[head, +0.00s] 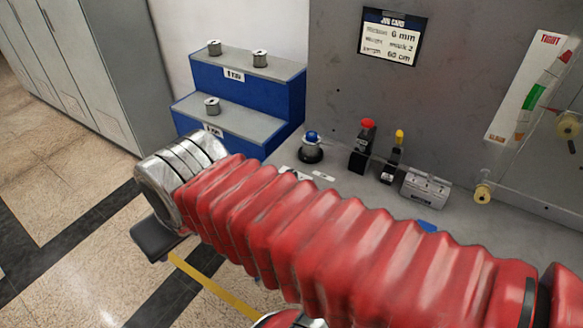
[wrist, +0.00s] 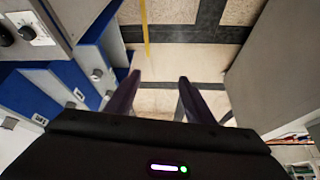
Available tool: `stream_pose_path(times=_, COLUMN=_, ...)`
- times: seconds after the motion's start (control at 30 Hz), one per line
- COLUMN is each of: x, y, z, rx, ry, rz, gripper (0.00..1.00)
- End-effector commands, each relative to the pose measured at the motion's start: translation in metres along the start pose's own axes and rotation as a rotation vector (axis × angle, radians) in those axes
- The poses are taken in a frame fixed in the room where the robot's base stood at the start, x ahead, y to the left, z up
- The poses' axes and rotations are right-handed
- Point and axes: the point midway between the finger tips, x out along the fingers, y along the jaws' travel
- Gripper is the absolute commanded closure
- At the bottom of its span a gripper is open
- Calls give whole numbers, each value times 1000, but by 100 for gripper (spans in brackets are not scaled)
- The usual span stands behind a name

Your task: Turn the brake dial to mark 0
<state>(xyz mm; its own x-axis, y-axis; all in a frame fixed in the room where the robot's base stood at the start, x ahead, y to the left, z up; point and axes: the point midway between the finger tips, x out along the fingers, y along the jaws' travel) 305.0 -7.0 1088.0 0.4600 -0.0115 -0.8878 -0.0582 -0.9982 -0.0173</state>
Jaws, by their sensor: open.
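In the wrist view a small dark round knob (wrist: 27,33) sits on a white marked plate at the upper left; it looks like the brake dial. Its pointer and marks are too small to read. In the head view I cannot pick out this dial for certain; my red arm hides part of the bench. A blue-topped knob (head: 312,148) on a dark base stands on the bench behind my arm. My gripper (wrist: 157,88) is open and empty, fingers apart over the floor, away from the dial. Its fingers do not show in the head view.
A red-topped post (head: 362,147), a yellow-topped lever (head: 393,158) and a grey box (head: 425,190) stand on the bench (head: 350,190). Blue steps (head: 240,95) with metal spools stand to the left. A job card (head: 392,37) hangs behind. The tiled floor is open at left.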

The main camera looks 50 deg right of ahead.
Motion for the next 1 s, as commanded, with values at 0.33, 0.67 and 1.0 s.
stream_pose_path(times=0.33, x=4, y=54, z=-50, rx=420, ry=-89, rz=93, gripper=51)
stream_pose_path(times=0.67, x=18, y=138, z=-90, rx=890, ry=-163, rz=201, gripper=51)
stream_pose_path(times=1.0, x=39, y=245, z=-103, rx=1377, ry=-222, rz=323, gripper=51)
